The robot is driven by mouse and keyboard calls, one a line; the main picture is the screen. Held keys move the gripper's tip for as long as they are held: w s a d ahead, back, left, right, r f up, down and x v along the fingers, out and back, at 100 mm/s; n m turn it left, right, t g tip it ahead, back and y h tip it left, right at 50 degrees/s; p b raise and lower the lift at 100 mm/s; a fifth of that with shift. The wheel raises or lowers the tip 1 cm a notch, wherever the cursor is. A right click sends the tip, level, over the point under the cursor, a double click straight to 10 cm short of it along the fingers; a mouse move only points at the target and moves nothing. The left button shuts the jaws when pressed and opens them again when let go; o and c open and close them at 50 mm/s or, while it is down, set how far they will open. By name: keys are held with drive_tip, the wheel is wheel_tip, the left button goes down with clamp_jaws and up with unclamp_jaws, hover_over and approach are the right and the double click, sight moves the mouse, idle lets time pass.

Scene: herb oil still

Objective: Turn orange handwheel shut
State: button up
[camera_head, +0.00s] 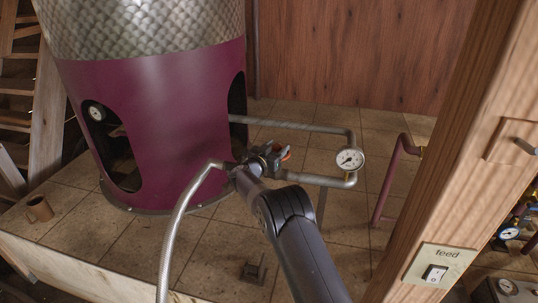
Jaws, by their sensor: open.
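A small patch of orange, likely the orange handwheel (285,155), shows just beyond my gripper at the pipe in the middle of the view. Most of it is hidden behind the gripper and wrist. My gripper (279,151) is open and is close to the orange part. I cannot tell whether the fingers touch it or stand around it. The grey pipe (318,180) runs from behind my gripper to the right and bends up beside a round white gauge (350,159).
A large maroon still body (170,120) stands at left with dark openings. A wooden post (455,150) with a "feed" switch plate (438,268) rises at right. A maroon pipe (388,180) stands near the post.

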drive_tip(key=b+v, duration=0.3)
drive_tip(key=v, duration=0.7)
drive_tip(key=shift+s+r, duration=0.1)
drive_tip(key=shift+s, duration=0.05)
